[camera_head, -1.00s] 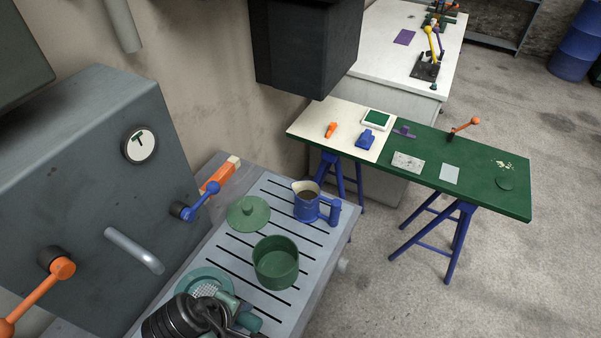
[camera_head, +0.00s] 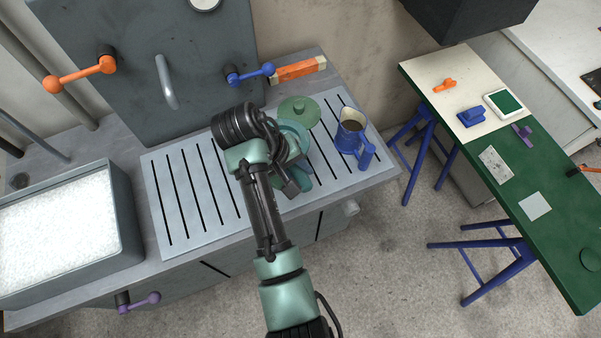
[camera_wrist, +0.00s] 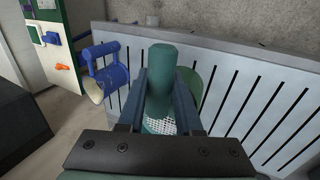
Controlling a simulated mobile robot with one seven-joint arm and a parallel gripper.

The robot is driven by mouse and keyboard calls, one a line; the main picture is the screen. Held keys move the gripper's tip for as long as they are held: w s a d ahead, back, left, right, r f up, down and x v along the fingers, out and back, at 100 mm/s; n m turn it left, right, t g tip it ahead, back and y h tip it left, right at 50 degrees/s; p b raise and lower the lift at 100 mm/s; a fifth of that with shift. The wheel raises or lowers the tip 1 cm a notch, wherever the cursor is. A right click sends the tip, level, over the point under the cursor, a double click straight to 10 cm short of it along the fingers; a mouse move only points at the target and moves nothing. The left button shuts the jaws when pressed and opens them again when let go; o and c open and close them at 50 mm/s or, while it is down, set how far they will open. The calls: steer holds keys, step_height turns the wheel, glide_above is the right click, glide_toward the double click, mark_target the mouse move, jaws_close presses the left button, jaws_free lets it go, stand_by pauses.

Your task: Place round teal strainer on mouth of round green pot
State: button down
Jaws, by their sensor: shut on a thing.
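My gripper (camera_head: 292,165) is over the slotted board and shut on the handle of the teal strainer (camera_head: 294,130). In the wrist view, the strainer's teal handle (camera_wrist: 162,78) stands between the two fingers, with its pale mesh just behind. In the head view, my wrist covers much of the strainer. The green pot is mostly or wholly hidden below the strainer and my wrist in the head view. A green surface (camera_wrist: 190,85) beside the handle in the wrist view may be part of it. I cannot tell whether the strainer touches the pot.
A green lid (camera_head: 299,108) lies just behind the strainer. A blue jug (camera_head: 350,132) stands close on the right. The slotted board (camera_head: 180,200) is clear to the left, beside a tray of white grains (camera_head: 60,220). A green table (camera_head: 520,210) stands at the right.

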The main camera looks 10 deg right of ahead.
step_height(320, 180, down, 6)
steer(key=shift+f+p, duration=0.15)
steer(key=shift+p, duration=0.2)
steer(key=c, duration=0.6)
jaws_free()
steer(key=shift+f, duration=0.15)
